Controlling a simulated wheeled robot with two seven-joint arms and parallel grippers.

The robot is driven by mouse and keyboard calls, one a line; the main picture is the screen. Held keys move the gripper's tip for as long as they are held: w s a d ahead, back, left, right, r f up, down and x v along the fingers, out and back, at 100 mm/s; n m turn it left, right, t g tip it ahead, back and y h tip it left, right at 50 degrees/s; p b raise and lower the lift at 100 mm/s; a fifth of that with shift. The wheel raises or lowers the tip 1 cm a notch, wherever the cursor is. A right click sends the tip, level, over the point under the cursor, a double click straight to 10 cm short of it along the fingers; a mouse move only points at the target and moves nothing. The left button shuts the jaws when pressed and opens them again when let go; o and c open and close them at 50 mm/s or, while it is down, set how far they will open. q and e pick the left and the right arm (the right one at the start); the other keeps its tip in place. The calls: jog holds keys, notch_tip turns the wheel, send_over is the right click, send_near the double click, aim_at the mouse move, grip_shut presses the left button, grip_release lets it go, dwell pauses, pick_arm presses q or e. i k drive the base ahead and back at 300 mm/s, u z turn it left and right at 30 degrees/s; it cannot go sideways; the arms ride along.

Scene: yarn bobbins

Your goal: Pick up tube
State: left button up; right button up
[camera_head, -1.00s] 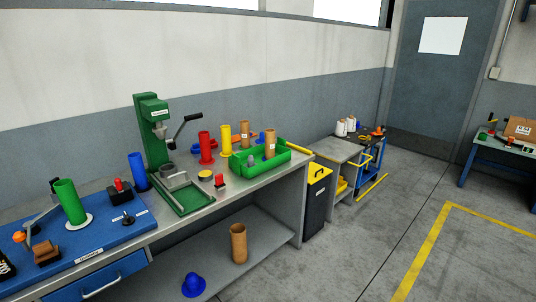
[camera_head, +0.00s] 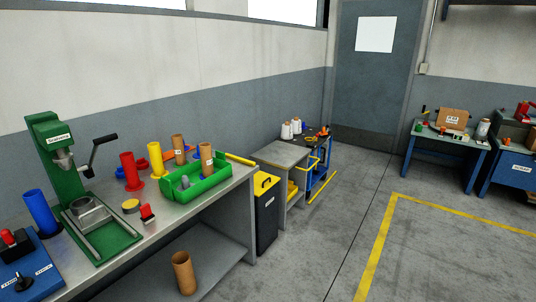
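Several tubes show on and under the workbench (camera_head: 150,238). A blue tube (camera_head: 41,211) stands at the left by the green press. A red tube (camera_head: 130,170) and a yellow tube (camera_head: 157,159) stand upright behind the green tray (camera_head: 199,186). One brown cardboard tube (camera_head: 178,147) stands behind the tray, and another brown tube (camera_head: 206,157) stands at the tray. A third brown tube (camera_head: 183,272) stands on the lower shelf. Which tube the task means cannot be told. Neither of my grippers is in view.
A green press (camera_head: 60,160) with a crank stands on the bench. A dark bin with a yellow lid (camera_head: 266,184) and a grey cart (camera_head: 282,153) stand past the bench's right end. The floor (camera_head: 430,250) at the right is open, with yellow lines.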

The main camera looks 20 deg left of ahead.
aim_at(205, 149)
jog(key=z, duration=0.55)
jog(key=i, duration=2)
jog(key=u, duration=1.1)
jog(key=i, duration=0.65)
jog(key=u, duration=0.7)
